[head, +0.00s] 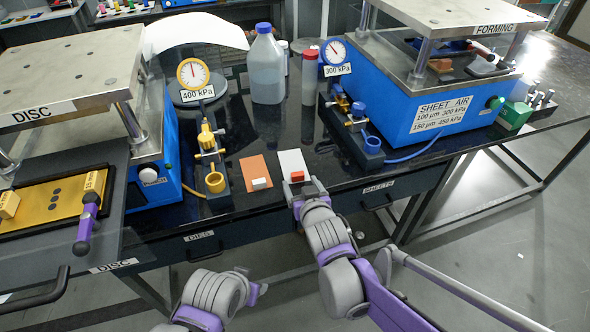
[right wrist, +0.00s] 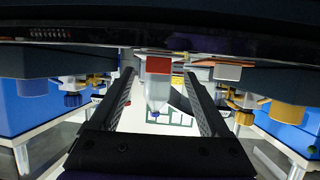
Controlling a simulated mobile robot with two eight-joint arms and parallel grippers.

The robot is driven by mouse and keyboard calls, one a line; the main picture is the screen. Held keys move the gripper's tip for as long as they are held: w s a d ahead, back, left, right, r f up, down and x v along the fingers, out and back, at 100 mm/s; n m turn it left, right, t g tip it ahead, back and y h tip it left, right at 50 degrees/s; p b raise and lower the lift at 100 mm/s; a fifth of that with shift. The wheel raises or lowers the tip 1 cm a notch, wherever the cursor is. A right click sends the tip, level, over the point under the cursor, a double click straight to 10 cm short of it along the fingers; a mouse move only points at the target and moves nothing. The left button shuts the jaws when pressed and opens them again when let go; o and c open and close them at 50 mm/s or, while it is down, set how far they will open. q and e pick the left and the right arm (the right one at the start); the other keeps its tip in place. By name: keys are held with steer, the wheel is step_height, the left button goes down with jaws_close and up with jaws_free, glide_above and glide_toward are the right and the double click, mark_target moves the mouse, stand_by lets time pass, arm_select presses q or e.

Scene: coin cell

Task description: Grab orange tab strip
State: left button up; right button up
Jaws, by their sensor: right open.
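A white strip (head: 292,160) lies flat near the front edge of the dark bench, with a red-orange tab (head: 297,176) at its near end. In the right wrist view the tab (right wrist: 158,66) shows between my two fingertips, with a gap on each side. My right gripper (head: 303,186) is open and empty at the bench's front edge, at the tab. Whether its fingers overlap the tab in depth is hard to tell. My left gripper (head: 257,289) is low in front of the bench, away from the strip; its jaw opening is unclear.
An orange sheet (head: 253,165) with a white tab (head: 261,183) lies just left of the strip. Regulator stands with gauges (head: 193,73) (head: 334,51) flank both. Bottles (head: 265,70) stand behind. Blue-based presses (head: 432,112) stand on both sides.

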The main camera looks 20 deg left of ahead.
mark_target(299, 178)
steer(key=x, duration=0.3)
steer(key=shift+w+f, duration=0.15)
steer(key=shift+w, duration=0.15)
steer(key=shift+s, duration=0.1)
steer(key=shift+c, duration=0.2)
jaws_close()
